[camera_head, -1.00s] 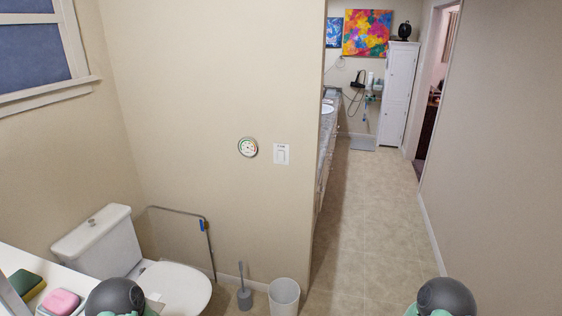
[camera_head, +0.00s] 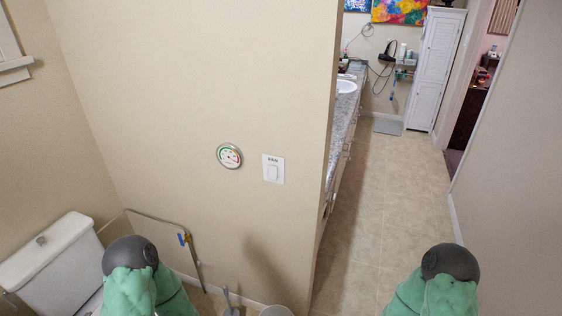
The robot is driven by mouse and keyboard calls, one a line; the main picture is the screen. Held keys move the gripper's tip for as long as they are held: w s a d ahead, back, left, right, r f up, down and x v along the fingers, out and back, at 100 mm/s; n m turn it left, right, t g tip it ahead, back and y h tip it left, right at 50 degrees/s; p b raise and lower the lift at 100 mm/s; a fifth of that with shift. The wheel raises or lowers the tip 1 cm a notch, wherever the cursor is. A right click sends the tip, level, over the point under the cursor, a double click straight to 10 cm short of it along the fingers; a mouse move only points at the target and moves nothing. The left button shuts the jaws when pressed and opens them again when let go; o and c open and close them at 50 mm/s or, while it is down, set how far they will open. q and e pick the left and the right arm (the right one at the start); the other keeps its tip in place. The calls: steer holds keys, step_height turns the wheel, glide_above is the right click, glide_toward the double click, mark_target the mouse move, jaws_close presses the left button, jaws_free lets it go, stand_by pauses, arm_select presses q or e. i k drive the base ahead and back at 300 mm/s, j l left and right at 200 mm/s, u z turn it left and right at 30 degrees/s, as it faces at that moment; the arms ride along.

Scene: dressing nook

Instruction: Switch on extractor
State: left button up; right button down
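A white wall switch plate (camera_head: 273,169) is on the beige wall, left of the wall's outer corner. It carries a small dark label at the top that looks like "FAN", with a single rocker below. I cannot tell which way the rocker is set. A round dial gauge (camera_head: 229,156) hangs just left of it. My two arms, green with dark grey rounded parts, come in at the bottom left and bottom right, both well below the switch and apart from it. Neither gripper's fingers can be seen.
A white toilet (camera_head: 52,262) stands at the lower left beside a metal rail (camera_head: 160,219). A toilet brush (camera_head: 228,300) and a bin (camera_head: 277,311) are at the wall's foot. Right of the corner, the tiled floor (camera_head: 375,215) is clear towards a counter (camera_head: 345,115) and white cabinet (camera_head: 434,70).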

mark_target(273, 170)
steer(key=i+l, duration=0.25)
steer(key=i, duration=0.25)
steer(key=i+l, duration=0.25)
steer(key=i, duration=0.3)
steer(key=j+u, duration=0.05)
